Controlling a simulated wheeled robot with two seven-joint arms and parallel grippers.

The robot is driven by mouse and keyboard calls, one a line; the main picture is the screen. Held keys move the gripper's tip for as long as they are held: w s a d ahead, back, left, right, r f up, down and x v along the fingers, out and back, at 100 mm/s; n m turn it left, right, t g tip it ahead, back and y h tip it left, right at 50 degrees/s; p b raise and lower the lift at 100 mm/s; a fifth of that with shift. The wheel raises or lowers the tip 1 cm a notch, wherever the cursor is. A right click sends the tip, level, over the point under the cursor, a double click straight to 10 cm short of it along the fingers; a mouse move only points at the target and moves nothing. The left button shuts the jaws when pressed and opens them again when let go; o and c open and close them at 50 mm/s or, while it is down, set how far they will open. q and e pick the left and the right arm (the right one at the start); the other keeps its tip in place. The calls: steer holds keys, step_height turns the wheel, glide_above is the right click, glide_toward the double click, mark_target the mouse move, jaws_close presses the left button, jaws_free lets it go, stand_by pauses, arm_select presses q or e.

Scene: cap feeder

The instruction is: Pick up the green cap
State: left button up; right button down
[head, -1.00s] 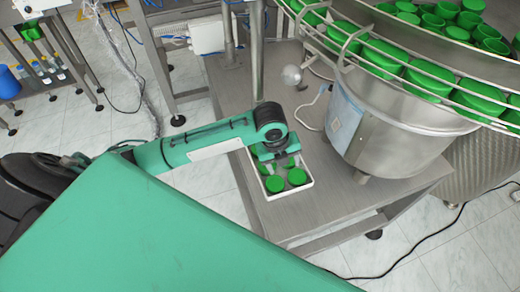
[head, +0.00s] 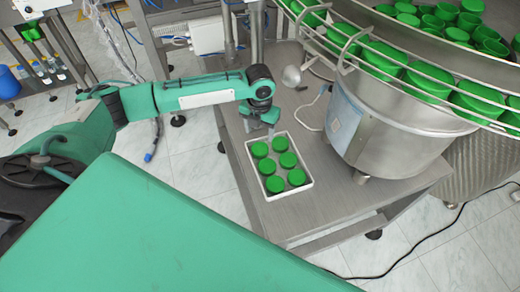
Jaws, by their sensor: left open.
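Several green caps lie in two columns in a white tray (head: 291,190) on the steel table. One green cap (head: 259,149) is at the far left of the tray, and another green cap (head: 280,144) is at the far right. The nearest ones are a left cap (head: 275,184) and a right cap (head: 296,177). My left gripper (head: 261,127) points down just beyond the far end of the tray, apart from the caps. It is open, and I see no cap in it. My right gripper is not in view.
A large steel bowl feeder (head: 400,140) stands right of the tray, with a rail and many green caps above. A metal post and a round-ended rod (head: 292,76) are behind my left gripper. The table (head: 335,205) is bare in front and right of the tray.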

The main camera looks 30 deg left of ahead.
mark_target(260, 149)
arm_select(q)
step_height(260, 149, down, 3)
steer(key=shift+r, duration=0.15)
steer(key=shift+f, duration=0.5)
step_height(260, 149, down, 4)
steer(key=shift+d+f+p, duration=0.1)
steer(key=shift+f+p, duration=0.1)
steer(key=shift+p, duration=0.4)
steer(key=shift+f, duration=0.25)
steer(key=c, duration=0.6)
steer(key=shift+c, duration=0.2)
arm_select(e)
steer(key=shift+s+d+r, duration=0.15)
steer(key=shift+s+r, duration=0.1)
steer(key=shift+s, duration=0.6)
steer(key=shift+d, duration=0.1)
